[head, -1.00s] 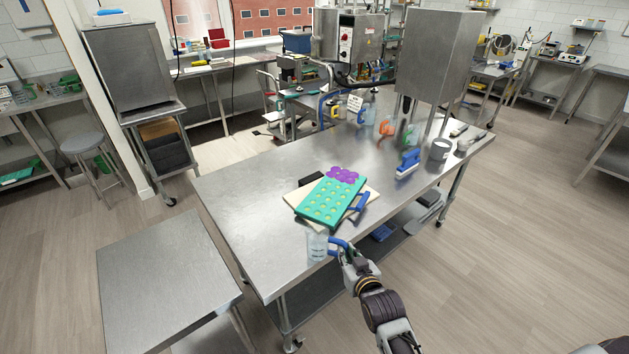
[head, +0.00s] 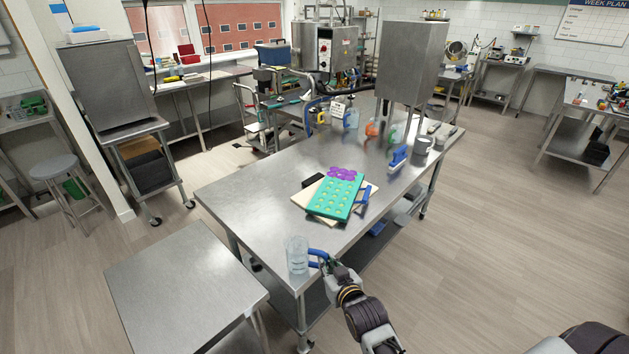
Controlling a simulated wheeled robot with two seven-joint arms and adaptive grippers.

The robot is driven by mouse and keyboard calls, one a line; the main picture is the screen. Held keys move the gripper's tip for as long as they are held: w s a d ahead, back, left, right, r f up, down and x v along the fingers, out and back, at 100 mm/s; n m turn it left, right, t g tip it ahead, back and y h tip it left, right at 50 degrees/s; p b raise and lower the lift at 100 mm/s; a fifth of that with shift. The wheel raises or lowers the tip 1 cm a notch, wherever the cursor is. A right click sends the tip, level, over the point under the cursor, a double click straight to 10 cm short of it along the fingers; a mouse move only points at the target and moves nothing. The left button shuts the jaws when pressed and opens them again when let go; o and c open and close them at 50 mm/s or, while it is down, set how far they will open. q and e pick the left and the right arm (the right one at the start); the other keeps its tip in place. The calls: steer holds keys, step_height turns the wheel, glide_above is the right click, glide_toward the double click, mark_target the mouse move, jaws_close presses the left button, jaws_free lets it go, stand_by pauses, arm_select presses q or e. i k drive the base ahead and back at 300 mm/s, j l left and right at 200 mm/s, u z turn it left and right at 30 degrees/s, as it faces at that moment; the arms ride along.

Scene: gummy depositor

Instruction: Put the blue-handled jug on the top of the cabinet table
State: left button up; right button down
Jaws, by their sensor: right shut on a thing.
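The clear jug with a blue handle (head: 297,256) is upright at the near end of the long steel table (head: 240,192). My right gripper (head: 325,262) is shut on its blue handle from the right. I cannot tell whether the jug's base touches the table or hangs just above it. A steel cabinet (head: 103,85) stands on a wheeled stand at the left, with a blue-lidded item on top. A tall steel box (head: 410,62) stands on the far part of the long table. I cannot tell which is the cabinet table. My left gripper is not in view.
A teal mould (head: 337,196) with a purple piece lies on a board on the long table. A blue-handled brush (head: 397,158), a grey pot (head: 422,145) and several jugs stand farther back. A lower bare steel table (head: 185,283) is at the front left. A stool (head: 55,168) is at the left.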

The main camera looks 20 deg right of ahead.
mark_target(276, 225)
steer(key=i+j, duration=0.15)
steer(key=j, duration=0.3)
steer(key=i+j+z, duration=0.1)
steer(key=j, duration=0.3)
steer(key=i+j, duration=0.15)
steer(key=j, duration=0.3)
